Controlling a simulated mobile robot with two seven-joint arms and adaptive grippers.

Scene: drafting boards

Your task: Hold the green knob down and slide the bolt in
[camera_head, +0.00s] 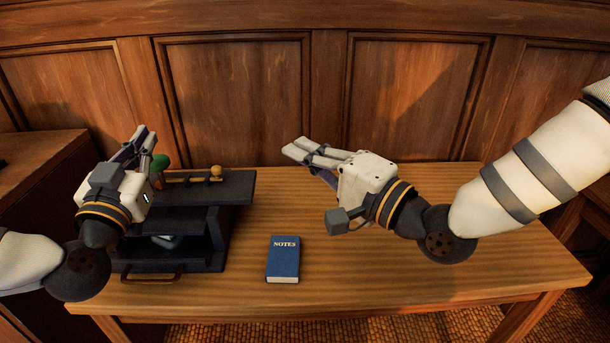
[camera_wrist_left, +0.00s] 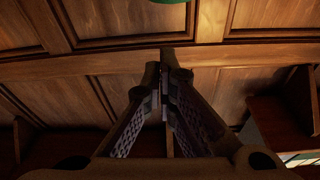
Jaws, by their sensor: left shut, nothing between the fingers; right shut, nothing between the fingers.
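The green knob (camera_head: 160,162) is at the left end of the top of the dark bench unit (camera_head: 240,187); only a green edge (camera_wrist_left: 165,1) of it shows at the top of the left wrist view. The bolt (camera_head: 190,179) lies along the unit's top, with a yellow ball handle (camera_head: 216,171) at its right end. My left gripper (camera_head: 141,132) is shut and empty, just left of the green knob, its fingers pointing up and away. Its closed fingers fill the middle of the left wrist view (camera_wrist_left: 166,62). My right gripper (camera_head: 292,147) is shut and empty, well right of the bolt.
The unit has an open front with a greyish item (camera_head: 167,241) inside and a brass-coloured handle (camera_head: 150,279) at its lower front. A blue notes book (camera_head: 284,259) lies on the wooden table (camera_head: 400,285). The table is clear right of the book. Wood panelling stands behind.

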